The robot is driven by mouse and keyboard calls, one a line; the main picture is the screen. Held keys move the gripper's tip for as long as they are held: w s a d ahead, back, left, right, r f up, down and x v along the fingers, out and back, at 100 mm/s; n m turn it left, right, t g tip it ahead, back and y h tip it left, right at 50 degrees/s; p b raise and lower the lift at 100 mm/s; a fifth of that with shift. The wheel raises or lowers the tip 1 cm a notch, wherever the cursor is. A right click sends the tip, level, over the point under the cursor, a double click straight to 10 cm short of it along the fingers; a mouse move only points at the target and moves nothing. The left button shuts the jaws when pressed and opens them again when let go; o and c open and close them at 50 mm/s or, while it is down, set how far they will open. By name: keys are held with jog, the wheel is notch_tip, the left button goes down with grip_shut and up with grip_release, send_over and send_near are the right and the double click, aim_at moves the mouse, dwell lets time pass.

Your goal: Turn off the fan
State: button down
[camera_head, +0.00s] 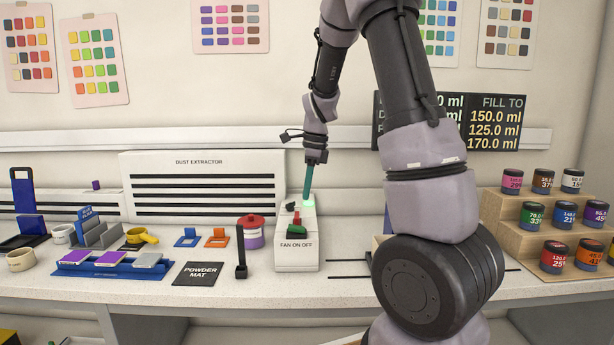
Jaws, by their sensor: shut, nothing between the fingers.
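The fan switch box (297,258), a white box labelled "FAN ON OFF", stands on the counter in the middle of the view. A small red part (296,219) and a dark green part (297,231) show on its sloped top. A bright green glow (308,203) shows at its upper back. My gripper (307,198) points down with its teal fingers shut and empty. Its tips are at the back of the box, by the green glow. I cannot tell whether they touch the box.
The dust extractor (200,162) is behind to the left. A red-lidded purple jar (251,236) and a black upright holder (241,262) stand close left of the box. Stepped shelves of jars (520,228) are at right. My arm hides the counter right of centre.

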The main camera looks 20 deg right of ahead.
aim_at(292, 228)
jog(key=r, duration=0.5)
jog(key=shift+s+d, duration=0.2)
jog(key=shift+d, duration=0.2)
jog(key=shift+a, duration=0.15)
jog(key=shift+a+r, duration=0.2)
jog(key=shift+a, duration=0.4)
jog(key=a+f, duration=0.1)
jog(key=f, duration=0.8)
jog(key=w+a+f, duration=0.1)
jog(key=f, duration=0.3)
jog(key=shift+a+f, duration=0.25)
jog(key=shift+a, duration=0.1)
jog(key=shift+f, duration=0.15)
jog(key=shift+a, duration=0.1)
